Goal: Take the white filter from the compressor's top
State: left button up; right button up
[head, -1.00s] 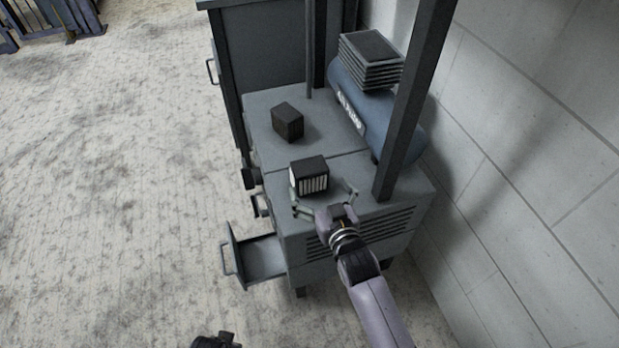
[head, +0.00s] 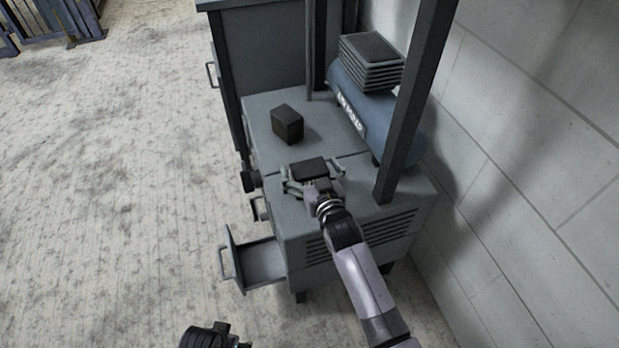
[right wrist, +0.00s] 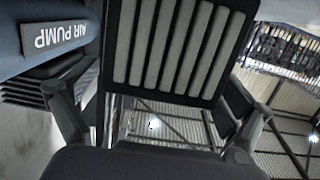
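The filter (head: 309,168) is a dark block with a pleated front of white strips. It stands on the flat grey top of the compressor unit (head: 283,228), in front of the blue tank. In the right wrist view the white-striped face of the filter (right wrist: 180,45) fills the upper middle. My right gripper (head: 313,180) is open at the filter's near side. Its fingers are spread to either side of the filter, with gaps visible in the right wrist view (right wrist: 158,112). In the head view the gripper hides most of the striped face.
A plain dark block (head: 287,124) stands farther back on the grey top. The blue tank (head: 347,108), marked AIR PUMP, carries a finned stack (head: 371,62). A dark upright post (head: 414,95) rises right of my gripper. An open drawer (head: 258,262) juts out at the lower left.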

jog(key=c, duration=1.2)
